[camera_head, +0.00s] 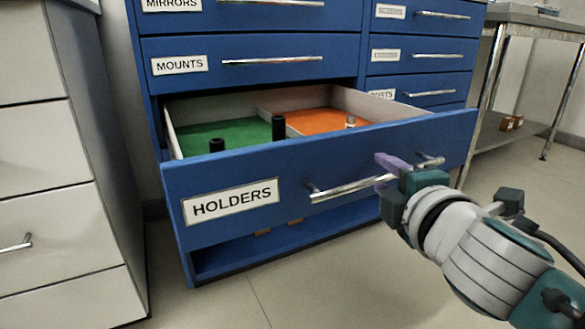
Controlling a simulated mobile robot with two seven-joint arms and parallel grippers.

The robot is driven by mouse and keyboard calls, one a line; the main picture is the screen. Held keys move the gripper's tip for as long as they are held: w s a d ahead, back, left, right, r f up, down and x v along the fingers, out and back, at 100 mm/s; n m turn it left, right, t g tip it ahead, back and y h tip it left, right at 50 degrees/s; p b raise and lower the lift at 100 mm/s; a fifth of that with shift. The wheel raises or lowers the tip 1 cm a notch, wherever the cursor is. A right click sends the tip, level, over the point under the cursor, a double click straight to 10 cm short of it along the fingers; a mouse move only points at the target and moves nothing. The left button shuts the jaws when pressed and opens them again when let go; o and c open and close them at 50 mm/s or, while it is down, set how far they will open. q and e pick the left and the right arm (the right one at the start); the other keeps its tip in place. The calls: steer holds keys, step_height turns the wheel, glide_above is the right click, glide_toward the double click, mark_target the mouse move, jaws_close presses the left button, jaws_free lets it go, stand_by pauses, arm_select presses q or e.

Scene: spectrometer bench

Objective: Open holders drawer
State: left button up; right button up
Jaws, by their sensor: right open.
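The blue holders drawer (300,180) is pulled out from the cabinet, with its inside showing. Its front bears a white HOLDERS label (231,201) and a silver bar handle (345,189). Inside are a green section (235,132) and an orange section (318,121), with black cylindrical posts (278,127) and a small metal piece (351,122). My right gripper (388,172) is open at the right part of the handle, its purple-tipped fingers near or around the bar. Whether it touches the bar I cannot tell. My left gripper is not in view.
The MOUNTS drawer (190,66) above and the right-hand drawers (420,56) are shut. A white cabinet (45,180) stands close on the left. A metal table (535,22) with a lower shelf stands at right. Floor (300,292) in front is clear.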

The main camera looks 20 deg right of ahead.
steer(key=shift+s+a+r, duration=0.1)
steer(key=shift+s+a, duration=0.05)
steer(key=shift+s, duration=0.2)
steer(key=p+v, duration=0.2)
steer(key=v, duration=0.7)
